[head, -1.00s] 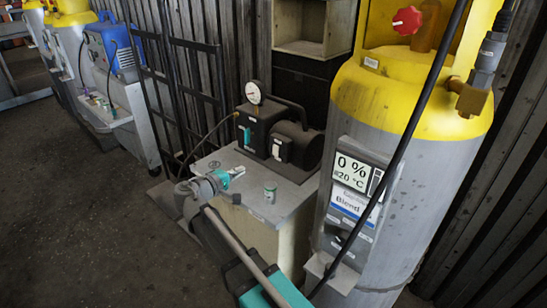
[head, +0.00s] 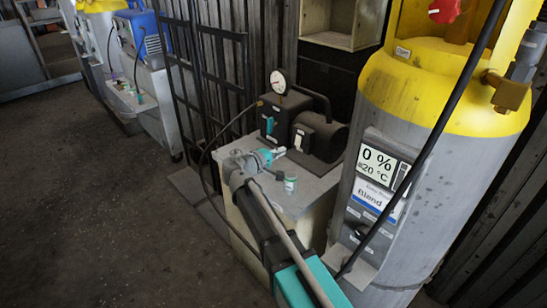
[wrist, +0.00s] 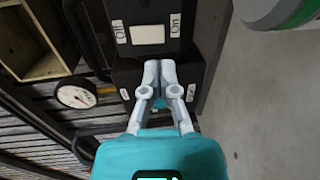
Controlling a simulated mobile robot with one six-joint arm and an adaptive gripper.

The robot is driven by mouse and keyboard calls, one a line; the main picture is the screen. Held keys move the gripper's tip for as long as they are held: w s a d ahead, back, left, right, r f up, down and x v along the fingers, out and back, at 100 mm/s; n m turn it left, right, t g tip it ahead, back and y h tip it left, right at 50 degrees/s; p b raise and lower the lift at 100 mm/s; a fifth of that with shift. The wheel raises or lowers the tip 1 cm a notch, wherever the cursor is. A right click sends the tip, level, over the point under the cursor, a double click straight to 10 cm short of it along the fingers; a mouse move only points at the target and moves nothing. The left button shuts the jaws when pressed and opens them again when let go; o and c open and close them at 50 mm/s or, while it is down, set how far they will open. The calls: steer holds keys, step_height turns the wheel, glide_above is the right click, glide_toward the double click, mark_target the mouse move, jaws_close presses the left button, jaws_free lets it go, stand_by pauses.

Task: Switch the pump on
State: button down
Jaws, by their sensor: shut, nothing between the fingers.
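The black pump (head: 325,137) stands on a grey-topped cabinet and has a round dial gauge (head: 281,82). Its white rocker switch (head: 299,140) faces my arm. In the wrist view the white rocker (wrist: 148,34) sits between an "Off" label at left and an "On" label at right; I cannot tell which way it is tipped. My gripper (head: 279,151) is shut and empty, in front of the pump. In the wrist view its fingertips (wrist: 160,64) are together just below the rocker in the picture, over the pump's lower panel. They partly hide a turquoise part there. Contact cannot be made out.
A small green-and-white can (head: 290,183) stands on the cabinet top (head: 318,190) close to my gripper. A large yellow-topped gas cylinder (head: 440,120) stands at right, with a black hose crossing it. A black rack (head: 205,75) is behind left. Floor at left is clear.

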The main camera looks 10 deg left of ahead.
mark_target(297, 145)
steer(key=shift+x, duration=2.9)
steer(key=shift+b, duration=0.3)
